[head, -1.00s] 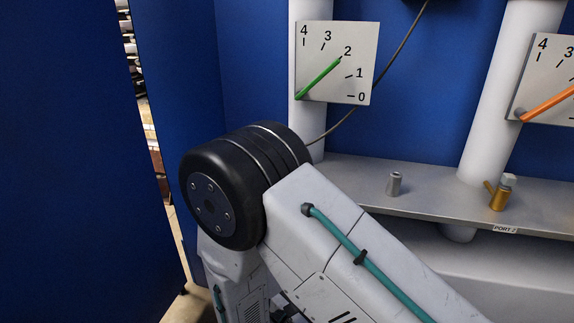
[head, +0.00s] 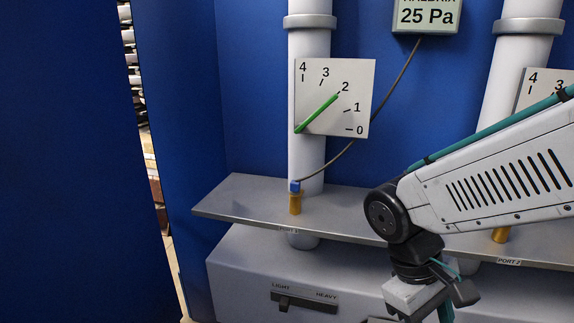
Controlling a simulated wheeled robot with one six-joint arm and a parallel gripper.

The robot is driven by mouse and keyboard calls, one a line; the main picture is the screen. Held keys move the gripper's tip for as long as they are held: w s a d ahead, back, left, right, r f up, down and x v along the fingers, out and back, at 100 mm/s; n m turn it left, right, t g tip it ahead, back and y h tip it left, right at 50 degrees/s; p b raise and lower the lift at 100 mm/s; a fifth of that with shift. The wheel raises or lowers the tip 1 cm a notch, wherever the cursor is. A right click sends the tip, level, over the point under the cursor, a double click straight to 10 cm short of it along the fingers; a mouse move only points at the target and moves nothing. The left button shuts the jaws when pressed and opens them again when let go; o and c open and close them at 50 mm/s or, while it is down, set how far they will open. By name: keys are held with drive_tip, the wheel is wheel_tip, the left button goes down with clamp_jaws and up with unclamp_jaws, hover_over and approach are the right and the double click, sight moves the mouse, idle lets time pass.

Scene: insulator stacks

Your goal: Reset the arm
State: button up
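My arm (head: 495,170) reaches in from the right edge, and its wrist bends downward in front of the metal shelf. My gripper (head: 430,296) hangs from the wrist near the bottom of the view, in front of the grey housing below the shelf. Its fingers are not clear enough to tell open from shut, and I see nothing clearly held in it.
The shelf (head: 240,207) carries a brass fitting with a blue cap (head: 295,198) at the left. Another brass fitting (head: 500,235) is partly behind my arm. A dial (head: 345,88), a 25 Pa display (head: 428,15) and a LIGHT/HEAVY slider (head: 303,302) are also in view.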

drive_tip(key=s+d+r+m+t+y, duration=0.3)
drive_tip(key=s+d+r+m+t, duration=0.1)
drive_tip(key=r, duration=0.4)
drive_tip(key=shift+s+d+r+m+y, duration=0.15)
drive_tip(key=shift+s+d+m+y, duration=0.25)
drive_tip(key=shift+m, duration=0.3)
drive_tip(key=shift+a, duration=0.2)
